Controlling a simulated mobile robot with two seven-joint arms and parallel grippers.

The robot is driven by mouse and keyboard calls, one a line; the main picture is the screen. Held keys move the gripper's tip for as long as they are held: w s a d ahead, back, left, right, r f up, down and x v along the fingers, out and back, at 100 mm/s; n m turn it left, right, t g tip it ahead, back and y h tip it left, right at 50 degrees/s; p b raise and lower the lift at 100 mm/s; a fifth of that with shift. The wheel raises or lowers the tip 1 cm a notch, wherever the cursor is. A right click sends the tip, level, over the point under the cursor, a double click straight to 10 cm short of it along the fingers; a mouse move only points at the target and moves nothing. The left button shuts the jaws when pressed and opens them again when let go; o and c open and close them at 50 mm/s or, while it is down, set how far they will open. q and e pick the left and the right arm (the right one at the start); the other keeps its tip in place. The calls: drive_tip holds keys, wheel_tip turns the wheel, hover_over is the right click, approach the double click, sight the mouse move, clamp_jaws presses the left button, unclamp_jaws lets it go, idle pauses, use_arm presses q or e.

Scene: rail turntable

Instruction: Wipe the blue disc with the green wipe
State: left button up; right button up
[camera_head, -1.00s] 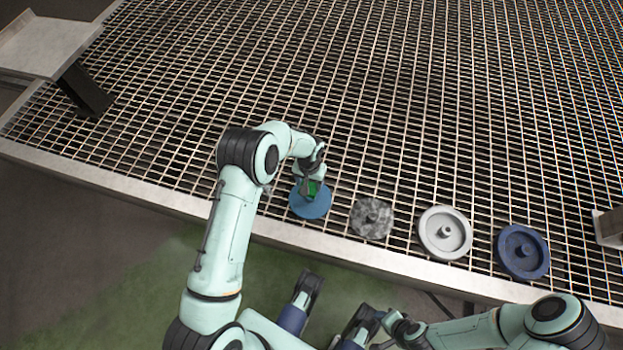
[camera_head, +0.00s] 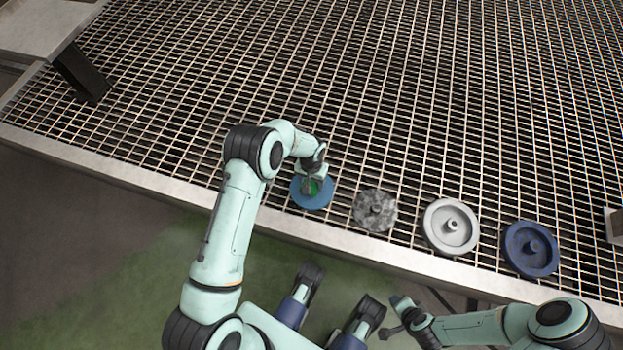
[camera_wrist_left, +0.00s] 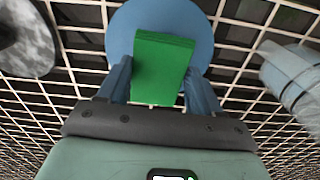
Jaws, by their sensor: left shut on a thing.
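The blue disc (camera_head: 299,199) lies flat on the grating near its front edge. It also shows at the top of the left wrist view (camera_wrist_left: 203,22). My left gripper (camera_head: 313,187) is over the disc, shut on the green wipe (camera_wrist_left: 162,68), which is held between the two fingers. The wipe lies over the disc's face in the wrist view; I cannot tell whether it touches the disc. In the head view only a small part of the wipe (camera_head: 327,187) shows. My right arm is at the lower right; its gripper (camera_head: 398,318) is away from the disc, its fingers unclear.
A grey tray (camera_head: 40,28) stands at the far left. The grating behind is clear.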

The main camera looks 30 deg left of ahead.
use_arm(q)
drive_tip(key=shift+f+b, duration=0.45)
drive_tip(key=shift+f, duration=0.2)
idle(0.5)
drive_tip(key=shift+a, duration=0.1)
